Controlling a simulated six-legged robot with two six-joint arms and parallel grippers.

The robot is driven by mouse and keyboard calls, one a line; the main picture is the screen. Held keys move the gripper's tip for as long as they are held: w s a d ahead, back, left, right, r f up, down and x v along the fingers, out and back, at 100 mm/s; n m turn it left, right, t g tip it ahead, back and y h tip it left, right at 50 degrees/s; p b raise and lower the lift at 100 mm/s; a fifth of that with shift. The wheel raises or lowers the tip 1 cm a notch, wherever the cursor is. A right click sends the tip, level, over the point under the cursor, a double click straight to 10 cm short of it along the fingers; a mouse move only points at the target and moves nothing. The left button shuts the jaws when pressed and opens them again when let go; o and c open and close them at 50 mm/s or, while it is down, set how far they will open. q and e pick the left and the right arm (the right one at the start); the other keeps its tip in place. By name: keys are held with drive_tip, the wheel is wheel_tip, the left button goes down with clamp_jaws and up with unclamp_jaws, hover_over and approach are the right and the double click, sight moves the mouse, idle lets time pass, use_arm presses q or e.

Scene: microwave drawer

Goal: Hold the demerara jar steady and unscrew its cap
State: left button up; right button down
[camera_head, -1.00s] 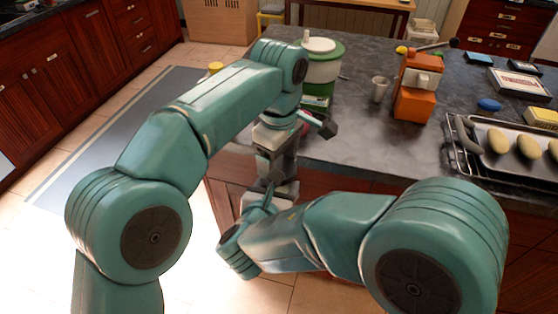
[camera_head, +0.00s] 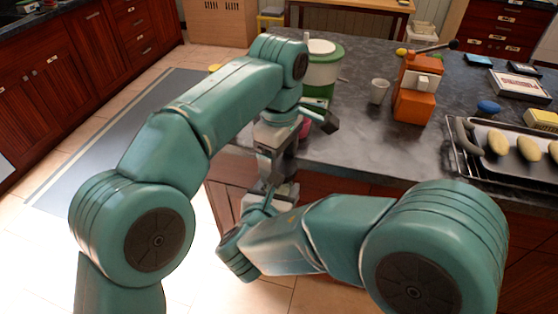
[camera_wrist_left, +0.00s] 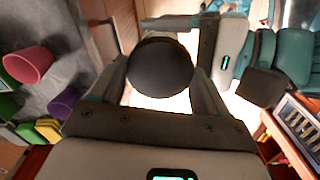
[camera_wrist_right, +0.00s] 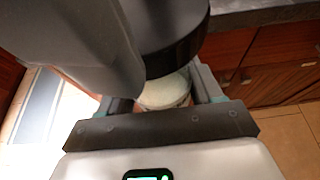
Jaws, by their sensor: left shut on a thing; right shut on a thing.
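The demerara jar's dark round cap (camera_wrist_left: 160,67) fills the space between the fingers of my left gripper (camera_wrist_left: 162,88), which is shut on it. In the right wrist view a pale part of the jar body (camera_wrist_right: 165,92) shows below the dark cap (camera_wrist_right: 178,52). My right gripper (camera_wrist_right: 163,100) is shut around the jar body. The left gripper is above the right one, in front of the counter edge. In the head view my arms hide the jar. Whether the cap has come loose from the jar cannot be told.
The dark counter (camera_head: 350,150) lies just beyond the grippers. On it stand a green and white container (camera_head: 322,70), a white cup (camera_head: 378,91), an orange device (camera_head: 415,95) and a tray (camera_head: 515,165) of oval yellowish items. Floor shows to the left.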

use_arm(q)
drive_tip(key=shift+r, duration=0.55)
